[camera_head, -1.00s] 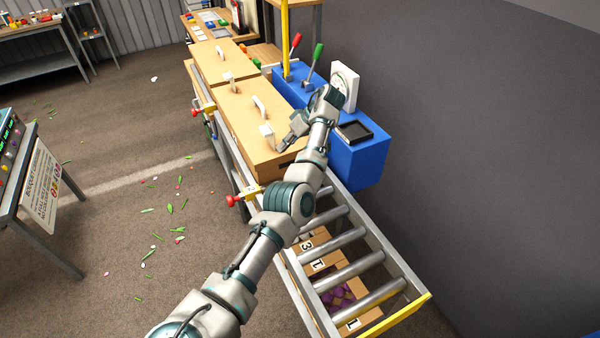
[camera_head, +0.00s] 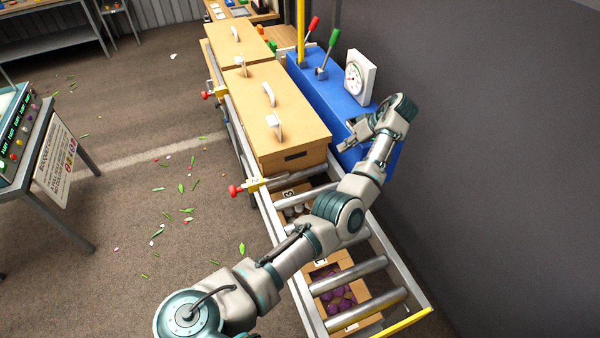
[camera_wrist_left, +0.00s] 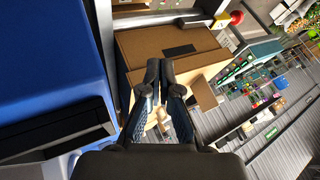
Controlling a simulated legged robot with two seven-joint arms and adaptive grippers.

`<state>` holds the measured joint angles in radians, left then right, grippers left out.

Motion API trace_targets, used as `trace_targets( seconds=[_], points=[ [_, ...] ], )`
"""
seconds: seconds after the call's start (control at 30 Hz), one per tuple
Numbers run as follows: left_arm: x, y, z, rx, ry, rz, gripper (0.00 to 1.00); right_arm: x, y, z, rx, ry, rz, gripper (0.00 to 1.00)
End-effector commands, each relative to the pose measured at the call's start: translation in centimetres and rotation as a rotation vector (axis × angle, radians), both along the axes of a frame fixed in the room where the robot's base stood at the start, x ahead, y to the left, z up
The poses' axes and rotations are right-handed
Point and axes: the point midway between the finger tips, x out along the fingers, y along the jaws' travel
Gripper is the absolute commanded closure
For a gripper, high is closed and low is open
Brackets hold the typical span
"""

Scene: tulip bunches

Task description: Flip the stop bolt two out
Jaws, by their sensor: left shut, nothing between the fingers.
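Two stop bolts with red knobs and yellow blocks sit on the conveyor's left rail. The nearer stop bolt (camera_head: 240,189) is beside the near end of the closest box, and the farther stop bolt (camera_head: 211,95) is beside the boxes farther back. Their numbers are too small to read surely. One red-knobbed bolt also shows at the top of the left wrist view (camera_wrist_left: 234,18). My left gripper (camera_head: 345,146) is shut and empty, right of the closest box, over the edge of the blue bench. Its closed fingers (camera_wrist_left: 160,72) show in the wrist view. My right gripper is out of view.
Cardboard boxes with white handles (camera_head: 290,140) stand on the roller conveyor (camera_head: 372,268). The blue bench (camera_head: 330,90) carries levers and a white dial (camera_head: 359,78). Below the rollers sits a carton of purple items (camera_head: 338,298). The floor left of the conveyor is open, with scattered leaves.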

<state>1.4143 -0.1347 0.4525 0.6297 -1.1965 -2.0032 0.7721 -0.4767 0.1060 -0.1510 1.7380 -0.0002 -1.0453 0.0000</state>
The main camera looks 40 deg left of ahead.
Motion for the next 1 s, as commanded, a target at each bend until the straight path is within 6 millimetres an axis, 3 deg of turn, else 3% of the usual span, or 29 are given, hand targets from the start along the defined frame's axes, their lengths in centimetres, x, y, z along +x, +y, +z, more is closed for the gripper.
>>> trace_targets(
  seconds=[0.3, 0.8, 0.83, 1.0],
  points=[
    [-1.9, 4.0, -5.7, 0.001, 0.002, 0.003, 1.0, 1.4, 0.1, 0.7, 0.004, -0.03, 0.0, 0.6],
    [-4.6, 10.0, -14.3, 0.001, 0.002, 0.004, 1.0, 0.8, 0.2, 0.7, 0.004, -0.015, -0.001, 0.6],
    [-5.0, 10.1, -14.0, 0.002, -0.001, 0.004, 1.0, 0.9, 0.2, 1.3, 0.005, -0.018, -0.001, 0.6],
    [-6.9, 11.0, -13.8, 0.001, -0.001, 0.004, 1.0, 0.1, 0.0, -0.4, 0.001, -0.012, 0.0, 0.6]
  ],
)
